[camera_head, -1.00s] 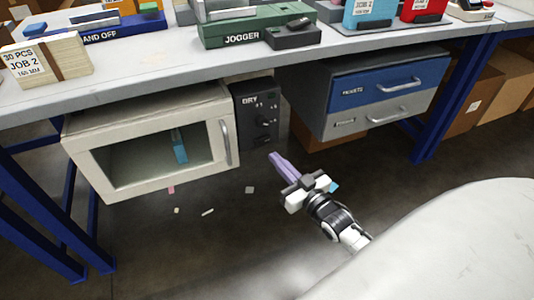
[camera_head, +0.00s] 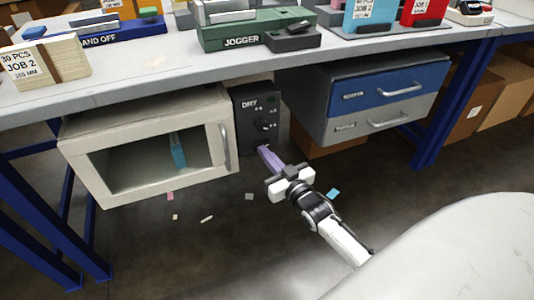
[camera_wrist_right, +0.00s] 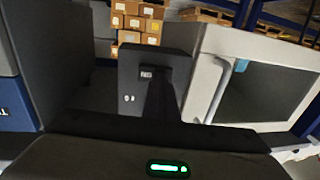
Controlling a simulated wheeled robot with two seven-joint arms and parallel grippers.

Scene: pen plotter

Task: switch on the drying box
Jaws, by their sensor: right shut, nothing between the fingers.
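The drying box (camera_head: 75,150) is a cream cabinet under the bench with a dark window and a grey door handle (camera_head: 225,146); its door looks shut. A dark control panel (camera_head: 246,120) marked DRY, with a black knob (camera_head: 263,126), adjoins it on the right. My right gripper (camera_head: 262,149) is shut and empty, its purple fingers pointing at the panel's lower part, just below the knob. I cannot tell whether they touch it. The wrist view also shows the panel (camera_wrist_right: 133,60) and the box (camera_wrist_right: 206,60); dark fingers (camera_wrist_right: 164,95) hide part of the panel.
A blue and grey drawer unit (camera_head: 335,100) hangs under the bench to the right. The bench top (camera_head: 150,70) overhangs the panel. A blue item (camera_head: 178,150) shows behind the box's window. Small scraps lie on the open floor (camera_head: 190,240).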

